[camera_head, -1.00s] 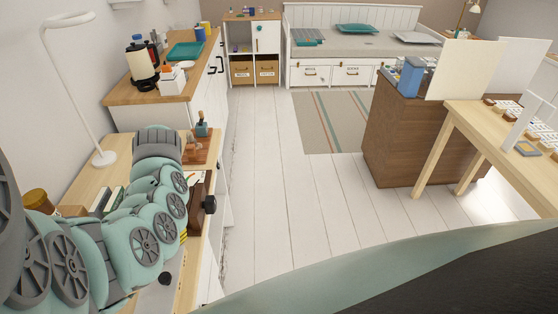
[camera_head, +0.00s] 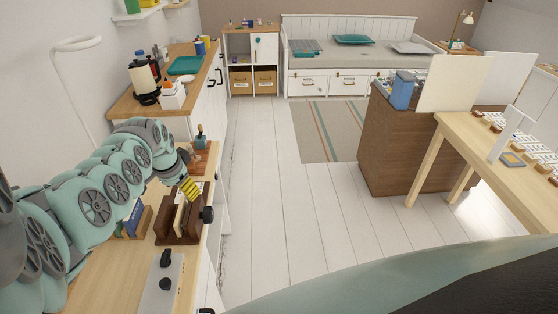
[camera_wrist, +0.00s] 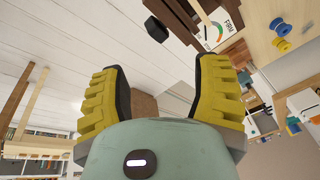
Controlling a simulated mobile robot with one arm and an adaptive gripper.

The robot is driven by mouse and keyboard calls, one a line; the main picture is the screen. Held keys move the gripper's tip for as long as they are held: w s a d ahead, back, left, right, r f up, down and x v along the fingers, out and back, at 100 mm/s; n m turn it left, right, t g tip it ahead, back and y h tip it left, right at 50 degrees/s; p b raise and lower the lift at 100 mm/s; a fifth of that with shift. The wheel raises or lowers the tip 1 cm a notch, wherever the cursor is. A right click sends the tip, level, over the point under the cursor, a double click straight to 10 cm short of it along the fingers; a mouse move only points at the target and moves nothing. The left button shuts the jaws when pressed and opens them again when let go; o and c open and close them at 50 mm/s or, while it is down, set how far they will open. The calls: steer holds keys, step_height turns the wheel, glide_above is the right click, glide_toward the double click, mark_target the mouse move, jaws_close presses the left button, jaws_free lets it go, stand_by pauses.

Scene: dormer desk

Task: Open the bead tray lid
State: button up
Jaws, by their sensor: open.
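I cannot clearly make out a bead tray or its lid in either view. My gripper (camera_head: 191,188) shows in the head view as yellow fingers over the wooden desk at the left, close above a dark brown slotted holder (camera_head: 180,232). In the wrist view my gripper (camera_wrist: 155,72) has its two yellow, black-lined fingers spread wide, with nothing between them but distant floor and a brown surface.
A grey plate with black knobs (camera_head: 160,285) lies on the near desk. A white lamp (camera_head: 75,45) stands behind my arm. A teal tray (camera_head: 186,65) sits on the far counter. A brown cabinet (camera_head: 395,150) and a light table (camera_head: 455,130) stand right. The middle floor is open.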

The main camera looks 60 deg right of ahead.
steer(key=shift+w+d+r+t+h+p, duration=0.15)
steer(key=shift+w+d+r+h+p, duration=0.05)
steer(key=shift+w+d+r+h, duration=0.25)
steer(key=shift+w+d+r+t+h+p, duration=0.2)
steer(key=shift+d+r+h, duration=0.15)
steer(key=shift+r, duration=0.2)
